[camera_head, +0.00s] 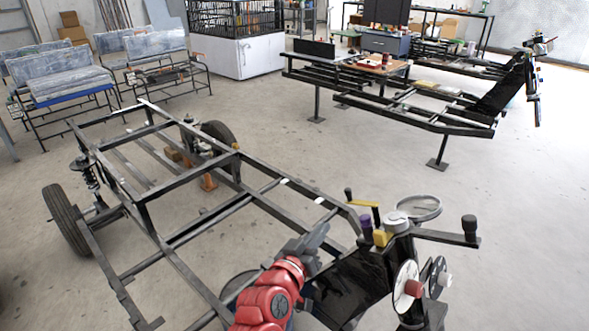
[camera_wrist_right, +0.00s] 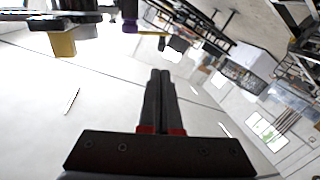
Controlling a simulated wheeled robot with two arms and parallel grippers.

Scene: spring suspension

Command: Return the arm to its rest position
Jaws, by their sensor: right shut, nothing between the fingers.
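My right arm (camera_head: 268,300), red and grey, comes in from the bottom of the head view. Its dark gripper (camera_head: 318,238) points up and right, just above the near right part of the black vehicle frame (camera_head: 262,205). In the right wrist view my right gripper (camera_wrist_right: 160,74) shows two dark fingers side by side, shut and empty. I see no contact between the fingers and the frame. My left arm and left gripper are not in view.
Right of the gripper stand a dark panel (camera_head: 345,287), a purple cylinder (camera_head: 366,225), a yellow block (camera_head: 381,237) and pulley-like discs (camera_head: 405,285). A wheel (camera_head: 66,219) stands at left. A second frame (camera_head: 440,125) stands at back right. Open floor (camera_head: 350,165) lies between.

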